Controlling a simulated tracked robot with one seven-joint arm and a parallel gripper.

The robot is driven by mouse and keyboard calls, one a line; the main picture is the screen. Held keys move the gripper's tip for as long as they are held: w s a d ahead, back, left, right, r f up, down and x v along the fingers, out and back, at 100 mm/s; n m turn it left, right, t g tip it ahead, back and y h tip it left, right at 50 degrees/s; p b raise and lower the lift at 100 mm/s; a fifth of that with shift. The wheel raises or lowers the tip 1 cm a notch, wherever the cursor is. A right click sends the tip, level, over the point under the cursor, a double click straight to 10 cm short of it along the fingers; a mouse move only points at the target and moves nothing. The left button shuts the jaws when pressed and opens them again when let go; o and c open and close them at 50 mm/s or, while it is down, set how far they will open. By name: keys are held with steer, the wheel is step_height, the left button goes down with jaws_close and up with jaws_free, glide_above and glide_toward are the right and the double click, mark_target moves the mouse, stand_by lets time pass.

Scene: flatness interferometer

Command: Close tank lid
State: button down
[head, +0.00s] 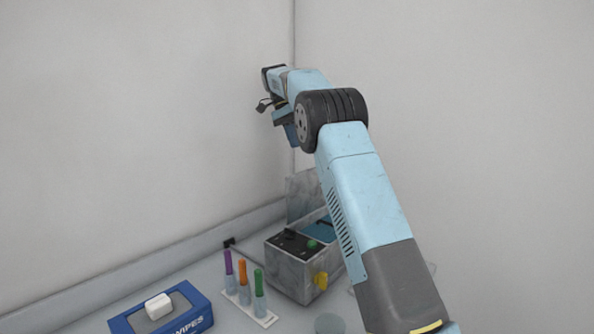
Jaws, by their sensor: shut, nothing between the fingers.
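The tank (292,272) is a grey, worn-looking box on the bench, with a black control panel (292,243) on its top left. Its lid (303,192) stands raised at the back, and my arm covers part of it. The opening shows blue (321,228) inside, and my arm hides its right side. My gripper (263,104) is small and dark in view, high above and behind the tank near the wall corner. It is apart from the lid, shut and empty.
A green knob (312,244) and a yellow tap (321,281) are on the tank. A white rack (262,318) with purple, orange and green-capped tubes stands in front left. A blue wipes box (185,311) is farther left. Walls close off the back and left.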

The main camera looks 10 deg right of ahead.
glide_above(307, 189)
steer(key=w+a, duration=0.1)
steer(key=w, duration=0.2)
step_height(307, 189, down, 9)
steer(key=shift+f, duration=0.2)
steer(key=shift+w+a, duration=0.1)
